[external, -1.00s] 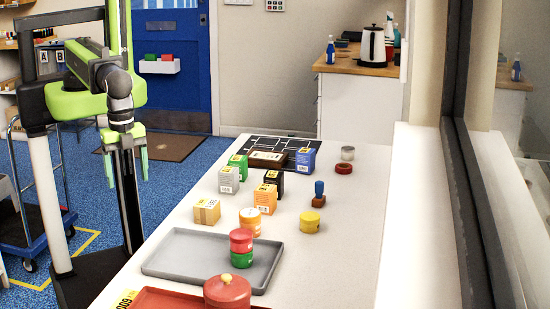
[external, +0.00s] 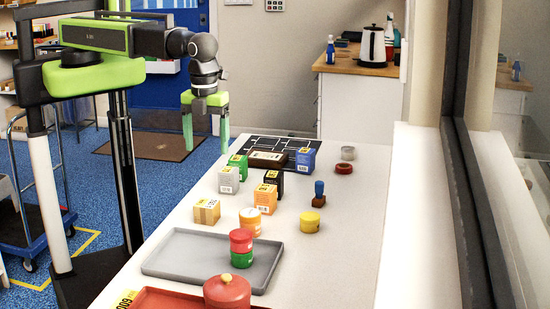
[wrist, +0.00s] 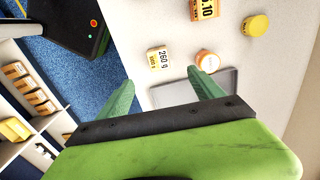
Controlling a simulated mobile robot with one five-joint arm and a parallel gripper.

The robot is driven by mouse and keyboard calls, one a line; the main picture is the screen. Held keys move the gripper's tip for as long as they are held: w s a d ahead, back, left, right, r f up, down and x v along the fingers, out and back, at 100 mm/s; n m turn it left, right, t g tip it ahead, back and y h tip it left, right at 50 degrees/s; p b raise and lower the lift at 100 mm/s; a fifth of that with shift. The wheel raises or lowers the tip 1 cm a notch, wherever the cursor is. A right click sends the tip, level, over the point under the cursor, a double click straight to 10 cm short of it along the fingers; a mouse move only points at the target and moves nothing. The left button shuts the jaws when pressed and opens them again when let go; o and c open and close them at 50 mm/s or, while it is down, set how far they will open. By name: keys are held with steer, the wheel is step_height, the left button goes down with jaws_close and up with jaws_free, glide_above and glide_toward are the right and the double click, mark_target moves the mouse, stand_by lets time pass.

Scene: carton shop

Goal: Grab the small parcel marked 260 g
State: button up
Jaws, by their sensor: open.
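The small parcel (external: 206,212) is a light brown carton near the left edge of the white table. In the wrist view the parcel (wrist: 153,61) shows a label reading 260 g. My gripper (external: 206,143) is open and empty, raised well above the table's left edge and pointing down, farther back than the parcel. In the wrist view the gripper's (wrist: 160,78) green fingers are spread, with the parcel seen beyond them, apart from both.
An orange jar (external: 250,220) stands right of the parcel. An orange box (external: 265,198) and a grey box (external: 229,180) stand behind it. A grey tray (external: 165,262) lies in front, with red and green tins (external: 241,240) near its right side.

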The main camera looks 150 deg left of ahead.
mark_target(207, 203)
step_height(207, 203, down, 13)
steer(key=b, duration=1.2)
steer(key=shift+d+r, duration=0.1)
steer(key=shift+r, duration=0.1)
steer(key=f+b, duration=0.1)
steer(key=b, duration=0.1)
steer(key=f+b, duration=0.3)
steer(key=f, duration=0.1)
steer(key=shift+w+d+f+b, duration=0.1)
steer(key=shift+d+f+b, duration=0.1)
steer(key=shift+d+b, duration=0.2)
steer(key=shift+r, duration=0.2)
steer(key=shift+c, duration=0.3)
jaws_close()
